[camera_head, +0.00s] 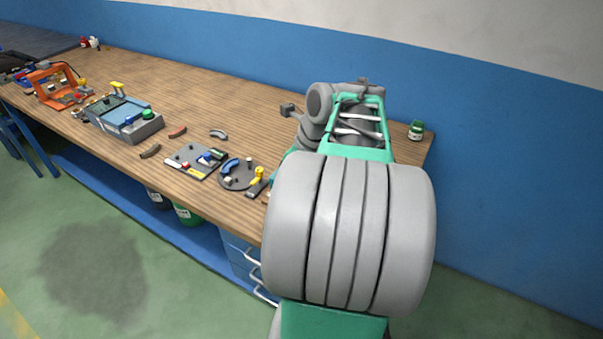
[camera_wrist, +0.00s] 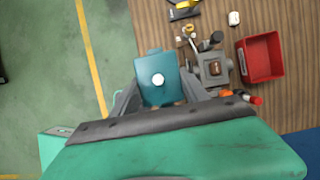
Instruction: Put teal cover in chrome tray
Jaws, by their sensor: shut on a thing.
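The teal cover (camera_wrist: 152,64) is a flat plate with a pale round knob or bolt head at its middle. In the wrist view it sits between the fingers of my gripper (camera_wrist: 160,88), which are shut on it. The cover appears above the floor beside the table's edge, with green floor to its left and wood to its right. I cannot make out a chrome tray for certain in either view.
A grey fixture (camera_wrist: 214,67) and a red bin (camera_wrist: 260,58) stand on the wooden table (camera_head: 230,100), right of my gripper. A grey-blue box (camera_head: 125,118), an orange frame (camera_head: 55,85) and a round dark plate (camera_head: 238,178) are further left.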

